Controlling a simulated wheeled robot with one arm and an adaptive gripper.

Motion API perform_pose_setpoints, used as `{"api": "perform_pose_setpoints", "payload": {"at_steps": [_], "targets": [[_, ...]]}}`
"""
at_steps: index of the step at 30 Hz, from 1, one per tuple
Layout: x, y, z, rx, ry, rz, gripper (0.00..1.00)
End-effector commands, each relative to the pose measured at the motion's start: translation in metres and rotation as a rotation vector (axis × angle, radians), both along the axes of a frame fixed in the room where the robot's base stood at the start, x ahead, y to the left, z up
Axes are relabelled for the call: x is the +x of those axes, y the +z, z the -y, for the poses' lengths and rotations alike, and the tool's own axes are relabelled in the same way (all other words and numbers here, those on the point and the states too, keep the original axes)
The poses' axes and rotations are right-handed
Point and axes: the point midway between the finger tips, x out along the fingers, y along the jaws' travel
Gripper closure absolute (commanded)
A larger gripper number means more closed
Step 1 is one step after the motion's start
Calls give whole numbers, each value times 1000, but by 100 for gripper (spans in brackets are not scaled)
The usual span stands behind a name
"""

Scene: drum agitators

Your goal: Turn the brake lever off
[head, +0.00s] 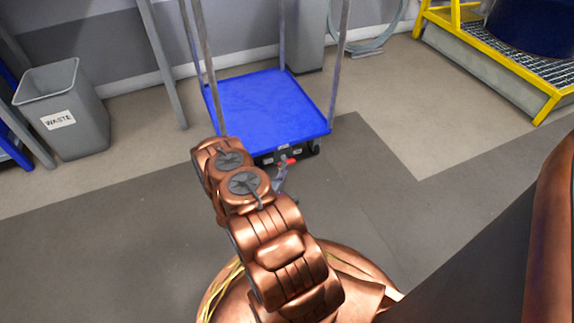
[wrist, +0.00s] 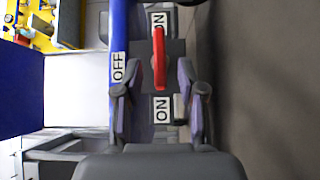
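The red brake lever (wrist: 159,58) sits on a dark plate at the edge of the blue cart (head: 268,100). In the wrist view it lies between two ON labels (wrist: 161,107), with an OFF label (wrist: 118,67) to its left. In the head view the lever (head: 288,161) is a small red spot at the cart's near edge. My gripper (wrist: 159,88) is open, one finger on each side of the lever's near end, with gaps on both sides. Whether the lever is fully at finger depth I cannot tell. In the head view my gripper (head: 281,180) is small, just below the lever.
Upright grey posts (head: 340,65) rise from the cart's corners. A grey waste bin (head: 63,108) stands at the left. A yellow-framed platform (head: 500,70) with a dark blue drum (head: 535,25) is at the upper right. The floor in front of the cart is clear beside my arm.

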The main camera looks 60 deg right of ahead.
Motion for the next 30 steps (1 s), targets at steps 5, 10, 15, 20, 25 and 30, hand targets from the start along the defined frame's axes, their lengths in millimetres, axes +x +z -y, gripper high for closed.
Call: {"api": "perform_pose_setpoints", "payload": {"at_steps": [5,10,15,20,25,30], "targets": [[2,-2,18,-1,-3,0,60],[5,-2,32,-1,-3,2,60],[8,0,40,-1,0,2,60],[8,0,42,0,1,1,60],[8,0,42,0,0,0,60],[8,0,42,0,0,0,74]]}}
